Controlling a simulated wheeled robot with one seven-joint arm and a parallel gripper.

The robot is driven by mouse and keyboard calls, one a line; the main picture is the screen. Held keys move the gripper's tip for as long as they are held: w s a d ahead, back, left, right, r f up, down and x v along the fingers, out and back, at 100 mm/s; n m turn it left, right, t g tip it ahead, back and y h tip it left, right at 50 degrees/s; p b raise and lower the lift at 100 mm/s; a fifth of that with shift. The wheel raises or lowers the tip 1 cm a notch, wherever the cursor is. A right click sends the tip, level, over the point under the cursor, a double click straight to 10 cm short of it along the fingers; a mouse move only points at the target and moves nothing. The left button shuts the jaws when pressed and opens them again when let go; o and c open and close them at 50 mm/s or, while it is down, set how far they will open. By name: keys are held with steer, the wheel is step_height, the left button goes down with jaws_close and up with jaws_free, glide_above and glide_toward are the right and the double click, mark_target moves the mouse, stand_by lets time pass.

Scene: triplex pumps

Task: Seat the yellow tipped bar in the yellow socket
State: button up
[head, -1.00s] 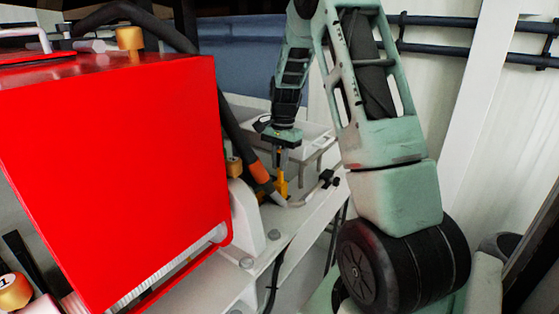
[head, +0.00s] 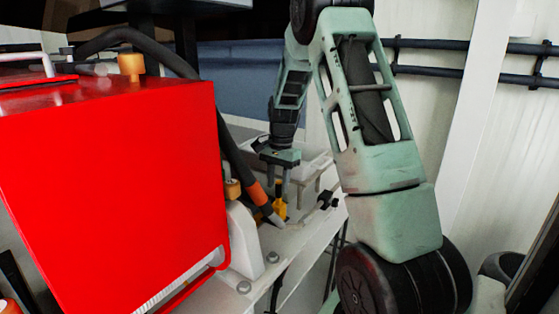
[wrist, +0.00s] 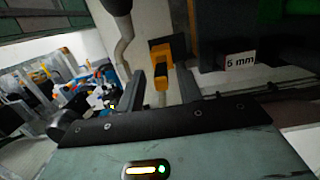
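My gripper (head: 292,190) points down over the white deck beyond the red housing. In the wrist view its two fingers (wrist: 163,92) stand apart, with a visible gap on each side of a slim yellow piece with a dark upper part (wrist: 162,84), which looks like the yellow tipped bar. A wider yellow block (wrist: 166,48), likely the yellow socket, is just beyond it, and the two overlap in this view. The yellow parts also show low beside the fingers in the head view (head: 279,204). I cannot tell how deep the bar sits.
The large red housing (head: 110,180) fills the left. A dark hose with an orange band (head: 257,192) runs down close to my gripper. A white tray (head: 318,163) lies behind it. A "5 mm" label (wrist: 240,60) is at the right in the wrist view.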

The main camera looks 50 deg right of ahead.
mark_target(281, 202)
step_height(281, 202, up, 12)
steer(key=d+b, duration=0.1)
steer(key=b, duration=0.1)
steer(key=shift+d+f, duration=0.2)
steer(key=shift+f, duration=0.05)
steer(key=shift+w, duration=0.1)
stand_by(0.3)
